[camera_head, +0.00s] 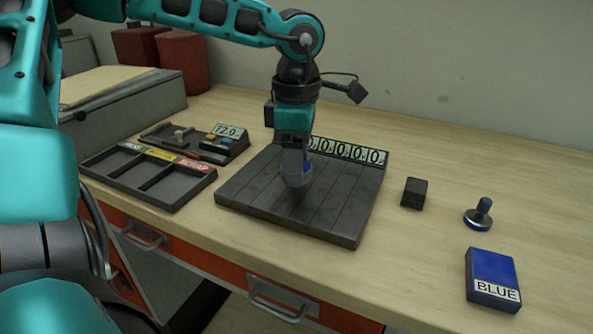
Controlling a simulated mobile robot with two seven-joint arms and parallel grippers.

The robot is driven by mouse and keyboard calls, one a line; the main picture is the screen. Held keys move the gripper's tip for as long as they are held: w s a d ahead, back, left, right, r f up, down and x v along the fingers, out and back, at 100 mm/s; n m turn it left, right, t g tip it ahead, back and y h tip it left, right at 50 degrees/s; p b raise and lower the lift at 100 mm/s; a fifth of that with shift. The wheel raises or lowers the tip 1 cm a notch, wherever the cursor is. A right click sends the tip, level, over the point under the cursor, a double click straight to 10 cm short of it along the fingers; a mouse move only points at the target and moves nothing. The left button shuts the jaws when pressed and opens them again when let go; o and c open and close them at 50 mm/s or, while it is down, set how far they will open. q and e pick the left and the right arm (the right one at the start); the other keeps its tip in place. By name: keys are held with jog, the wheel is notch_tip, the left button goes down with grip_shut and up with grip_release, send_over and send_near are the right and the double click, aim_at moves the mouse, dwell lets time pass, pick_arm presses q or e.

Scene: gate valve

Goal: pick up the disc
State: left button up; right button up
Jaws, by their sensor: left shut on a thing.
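My left gripper (296,182) points down over the dark slotted board (340,205). It is shut on a small blue piece (308,168). The fingers hide most of that piece, so I cannot tell its full shape or whether it touches the board. My right gripper is not in view.
A number strip (350,150) runs along the board's back. A three-compartment tray (150,178) and a device reading 72.0 (222,146) stand left. A small dark block (414,192) and a block labelled BLUE (492,278) are right, with bare table around them.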

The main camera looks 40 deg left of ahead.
pick_arm(q)
notch_tip(320, 180, up, 17)
jog(key=p, duration=0.2)
